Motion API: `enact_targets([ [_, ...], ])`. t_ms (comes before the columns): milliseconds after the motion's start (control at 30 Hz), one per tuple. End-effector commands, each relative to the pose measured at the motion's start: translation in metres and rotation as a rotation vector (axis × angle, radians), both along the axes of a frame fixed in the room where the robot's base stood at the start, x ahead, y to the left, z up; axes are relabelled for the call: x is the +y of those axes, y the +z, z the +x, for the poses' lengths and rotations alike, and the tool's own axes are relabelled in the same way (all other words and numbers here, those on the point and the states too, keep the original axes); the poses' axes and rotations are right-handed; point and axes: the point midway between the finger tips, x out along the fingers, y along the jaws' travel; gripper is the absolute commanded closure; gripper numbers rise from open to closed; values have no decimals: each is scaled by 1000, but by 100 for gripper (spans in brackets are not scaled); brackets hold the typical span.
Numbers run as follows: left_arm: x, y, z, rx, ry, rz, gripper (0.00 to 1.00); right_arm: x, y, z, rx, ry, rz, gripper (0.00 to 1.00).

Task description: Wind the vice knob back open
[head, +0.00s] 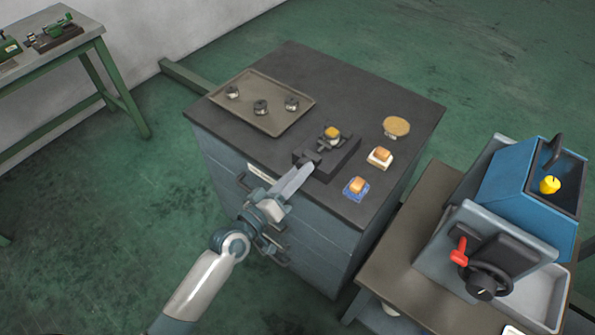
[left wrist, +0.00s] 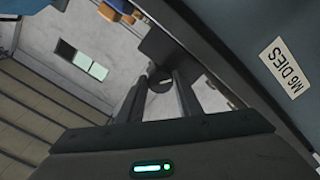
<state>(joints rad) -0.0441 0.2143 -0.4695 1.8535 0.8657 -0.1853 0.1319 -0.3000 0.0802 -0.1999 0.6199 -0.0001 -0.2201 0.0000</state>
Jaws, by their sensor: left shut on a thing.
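A small dark vice (head: 338,158) is on the near side of the cabinet top, with a yellow piece (head: 332,133) at its jaws. Its knob end points toward my left arm at the cabinet's front edge. My left gripper (head: 302,172) reaches up to that end, and its fingers cover most of the knob in the head view. In the left wrist view, the round dark knob (left wrist: 160,80) shows between the two fingertips (left wrist: 158,88), and the gripper is shut on it. How far the vice jaws are apart is too small to tell. My right gripper is not in view.
A blue machine (head: 525,195) stands on the right bench.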

Motion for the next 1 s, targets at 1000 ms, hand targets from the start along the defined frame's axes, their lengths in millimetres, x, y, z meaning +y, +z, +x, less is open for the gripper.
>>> enact_targets([
  [1000, 0, 1, 0, 285, 2, -395, 91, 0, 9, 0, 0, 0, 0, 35],
])
